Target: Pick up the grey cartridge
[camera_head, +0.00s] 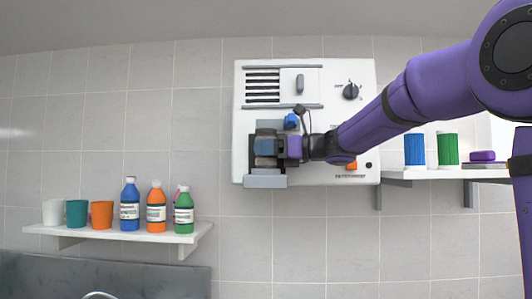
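A white wall unit (345,125) hangs on the tiled wall, with a dark opening at its lower left. In the opening sits a small blue-grey block (264,147), with a brownish-grey band under it. I cannot tell for sure which of these is the grey cartridge. A light grey flap (265,179) juts out below the opening. My gripper (284,148) is at the right side of the opening, beside the blocks and partly covering them. Its fingers are too small and overlapped to show whether they are open or shut on something.
The unit has a vent, a grey handle, a black knob (351,91) and a blue part (291,121) above my gripper. A left shelf (110,234) holds cups and bottles. A right shelf (420,174) holds blue and green containers and a purple item, near my arm.

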